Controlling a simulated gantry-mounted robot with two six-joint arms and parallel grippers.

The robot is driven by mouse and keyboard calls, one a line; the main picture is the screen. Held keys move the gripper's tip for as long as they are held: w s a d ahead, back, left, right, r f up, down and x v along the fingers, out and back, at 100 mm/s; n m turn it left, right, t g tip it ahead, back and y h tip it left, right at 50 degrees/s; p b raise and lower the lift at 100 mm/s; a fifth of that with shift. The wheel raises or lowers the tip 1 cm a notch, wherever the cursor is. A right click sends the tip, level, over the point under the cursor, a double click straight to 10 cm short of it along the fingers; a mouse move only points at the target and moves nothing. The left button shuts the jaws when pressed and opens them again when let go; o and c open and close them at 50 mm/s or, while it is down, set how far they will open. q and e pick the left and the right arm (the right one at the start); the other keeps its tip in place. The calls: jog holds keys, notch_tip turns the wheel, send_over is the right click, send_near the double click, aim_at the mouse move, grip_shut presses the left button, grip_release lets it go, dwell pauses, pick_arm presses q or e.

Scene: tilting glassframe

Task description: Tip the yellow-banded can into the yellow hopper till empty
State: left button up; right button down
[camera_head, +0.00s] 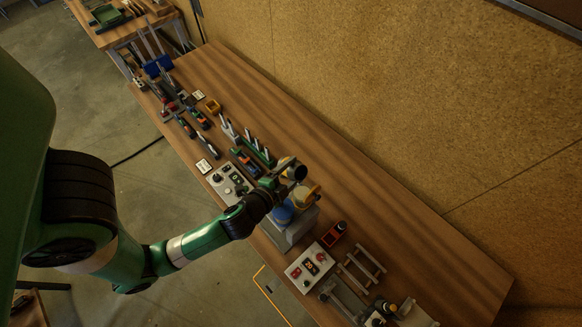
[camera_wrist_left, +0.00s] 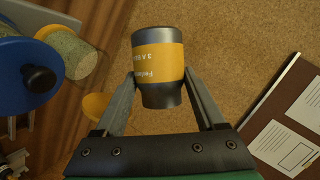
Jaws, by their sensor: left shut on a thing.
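The can with a yellow band and dark grey ends (camera_wrist_left: 158,62) is between the two fingers of my left gripper (camera_wrist_left: 160,88), which is shut on it. Its label print appears upside down in the left wrist view. In the head view my left gripper (camera_head: 284,180) holds the can's dark end (camera_head: 299,173) above the bench. A yellow rounded part, seemingly the yellow hopper (camera_head: 309,193), shows close below and right of the can. A yellow-rimmed round vessel with speckled contents (camera_wrist_left: 66,50) shows left of the can in the wrist view. The can's contents are hidden. My right gripper is out of view.
A blue round part with a black knob (camera_wrist_left: 36,78) is beside the yellow-rimmed vessel. The bench strip along the wall is clear.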

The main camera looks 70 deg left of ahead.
aim_at(297, 167)
pick_arm(q)
jog(key=shift+a+r+n+h+b, duration=0.1)
jog(key=shift+r+n+h+b, duration=0.1)
jog(key=shift+n+h+b, duration=0.25)
jog(key=shift+r+n+t+h, duration=0.3)
jog(key=shift+n+t+h, duration=0.4)
jog(key=shift+n, duration=0.45)
jog(key=shift+w+d+r+n+t+h, duration=0.1)
jog(key=shift+d+r+n+t+h, duration=0.1)
jog(key=shift+r+n+h, duration=0.4)
jog(key=shift+w+d+r+n+t+h, duration=0.15)
jog(key=shift+r+n+h, duration=0.2)
jog(key=shift+r+n, duration=0.25)
jog(key=shift+d+r+n+t+h, duration=0.2)
jog(key=shift+r+n+t+h, duration=0.1)
jog(key=shift+r+n+h, duration=0.15)
jog(key=shift+d+r+n+t+h, duration=0.15)
jog(key=shift+r+n+t+h, duration=0.15)
jog(key=shift+r, duration=0.25)
